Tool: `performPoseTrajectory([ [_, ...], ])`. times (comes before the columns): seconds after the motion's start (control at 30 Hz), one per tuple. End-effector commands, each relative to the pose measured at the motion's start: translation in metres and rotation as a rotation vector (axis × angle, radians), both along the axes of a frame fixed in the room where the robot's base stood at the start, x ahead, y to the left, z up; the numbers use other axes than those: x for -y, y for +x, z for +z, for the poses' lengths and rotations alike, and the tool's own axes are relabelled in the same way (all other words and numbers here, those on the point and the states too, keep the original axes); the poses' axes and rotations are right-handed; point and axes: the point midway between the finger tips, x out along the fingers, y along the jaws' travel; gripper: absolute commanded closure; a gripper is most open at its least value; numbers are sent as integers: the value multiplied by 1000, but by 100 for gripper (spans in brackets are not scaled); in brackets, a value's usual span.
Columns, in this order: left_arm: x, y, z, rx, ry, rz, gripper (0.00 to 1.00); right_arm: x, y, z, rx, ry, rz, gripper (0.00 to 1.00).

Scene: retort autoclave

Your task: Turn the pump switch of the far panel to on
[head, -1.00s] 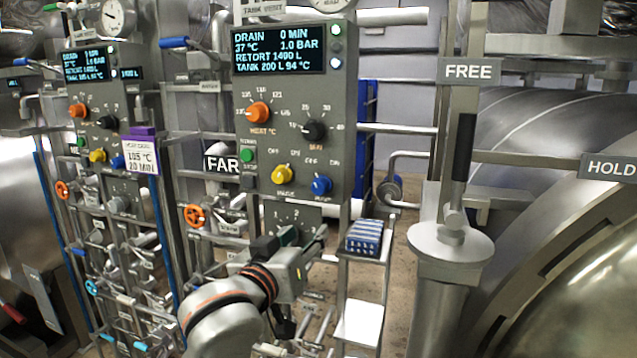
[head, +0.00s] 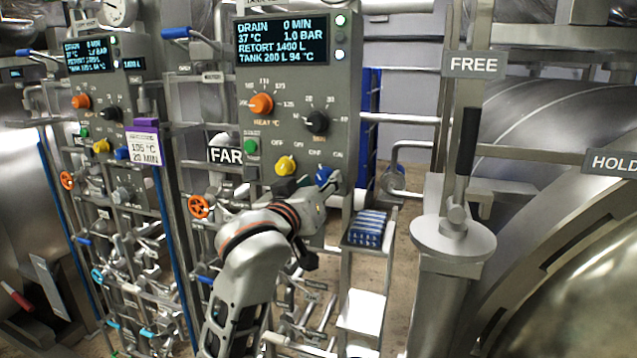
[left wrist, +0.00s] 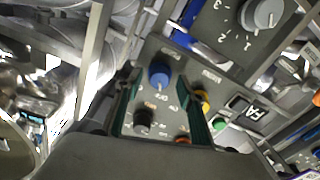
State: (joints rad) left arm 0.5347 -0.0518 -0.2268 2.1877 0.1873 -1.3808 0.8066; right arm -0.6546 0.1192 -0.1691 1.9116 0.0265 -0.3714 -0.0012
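The far panel (head: 288,130) stands in the middle of the head view, beside a FAR sign (head: 225,155). Its blue pump switch (head: 323,176) is at the lower right of the panel, right of a yellow knob (head: 285,165). My left gripper (head: 305,186) is in front of the panel's lower edge, close below the blue switch. In the left wrist view the gripper (left wrist: 159,78) is open, its two green fingers apart. The blue switch (left wrist: 160,74) shows between the fingertips; I cannot tell whether they touch it. My right gripper is out of view.
An orange heat knob (head: 261,103) and a black knob (head: 316,122) sit above on the panel. A shelf with blue-and-white boxes (head: 368,228) stands right of my arm. A similar panel (head: 95,100) and a purple-topped card (head: 144,148) are to the left.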

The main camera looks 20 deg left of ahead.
Motion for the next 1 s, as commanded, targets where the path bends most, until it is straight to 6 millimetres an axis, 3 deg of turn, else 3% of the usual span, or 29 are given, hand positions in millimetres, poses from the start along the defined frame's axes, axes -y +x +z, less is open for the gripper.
performPoseTrajectory([
  [0.2,0,0,0,0,0,0,63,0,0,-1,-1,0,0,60],
  [0.33,0,0,0,0,0,0,97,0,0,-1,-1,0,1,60],
  [0.37,0,0,0,0,0,0,99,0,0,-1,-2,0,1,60],
  [0.73,0,0,0,1,39,0,99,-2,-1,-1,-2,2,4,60],
  [1.0,0,0,0,7,202,0,99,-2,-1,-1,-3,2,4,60],
])
